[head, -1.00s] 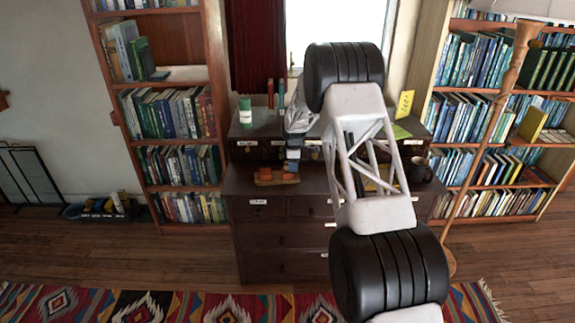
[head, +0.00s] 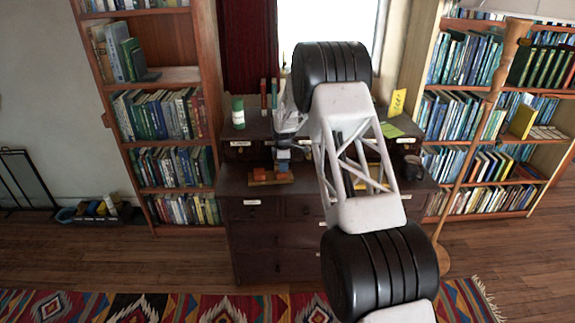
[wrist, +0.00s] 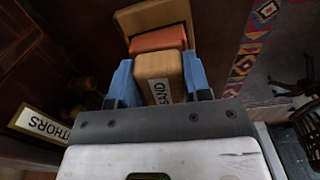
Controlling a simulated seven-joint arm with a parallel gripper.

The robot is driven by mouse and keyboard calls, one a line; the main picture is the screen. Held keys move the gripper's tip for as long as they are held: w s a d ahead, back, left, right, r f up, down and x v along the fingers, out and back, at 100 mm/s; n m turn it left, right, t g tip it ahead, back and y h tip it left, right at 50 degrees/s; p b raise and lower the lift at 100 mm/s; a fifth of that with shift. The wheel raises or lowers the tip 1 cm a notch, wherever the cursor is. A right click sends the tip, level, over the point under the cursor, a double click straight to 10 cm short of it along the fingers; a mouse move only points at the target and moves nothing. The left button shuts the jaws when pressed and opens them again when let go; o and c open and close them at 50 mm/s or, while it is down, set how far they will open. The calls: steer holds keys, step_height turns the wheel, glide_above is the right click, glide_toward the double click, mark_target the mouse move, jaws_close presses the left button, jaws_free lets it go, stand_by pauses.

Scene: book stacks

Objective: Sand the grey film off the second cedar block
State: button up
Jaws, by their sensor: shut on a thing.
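My gripper (wrist: 161,90) is shut on a tan sanding block (wrist: 157,66), its blue fingers on either side. A label on the block's near face reads SAND, partly cut off from sight. Just beyond the sanding block is an orange-red cedar block (wrist: 160,39); I cannot tell whether the two touch. Beyond that is a tan wooden board (wrist: 150,15). In the head view my gripper (head: 283,157) is low over the board (head: 257,183) on the dark dresser, by the orange block (head: 283,176). Another orange piece (head: 261,174) shows to its left. Grey film is too small to make out.
The dark dresser (head: 262,238) has labelled drawers; one label (wrist: 42,124) shows close in the wrist view. A green-and-white container (head: 238,112) stands at its back left. A dark mug (head: 413,168) is at its right. Bookcases flank the dresser.

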mark_target(276, 163)
steer(key=a, duration=0.3)
steer(key=shift+s+a, duration=0.1)
steer(key=shift+s, duration=0.05)
steer(key=shift+r, duration=4)
steer(key=shift+f, duration=0.2)
